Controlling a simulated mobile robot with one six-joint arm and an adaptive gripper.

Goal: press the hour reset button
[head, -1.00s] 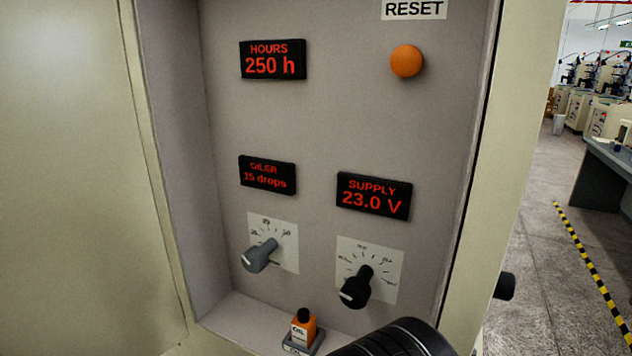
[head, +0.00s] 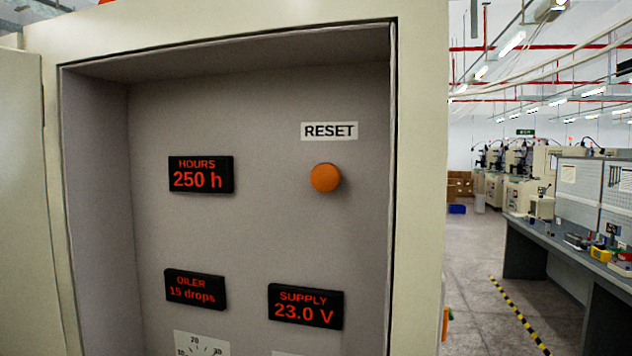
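The orange round reset button (head: 325,177) sits on the grey panel at the upper right of the recess, below a white RESET label (head: 329,131). To its left, the black hours display (head: 201,174) reads 250 h in red. My gripper is not in the head view, so its state and its distance from the button do not show.
The oiler display (head: 195,289) reads 15 drops and the supply display (head: 305,306) reads 23.0 V. A dial scale (head: 201,345) is cut off below. The cabinet frame (head: 421,180) borders the recess. A workbench (head: 560,243) stands beyond open floor at right.

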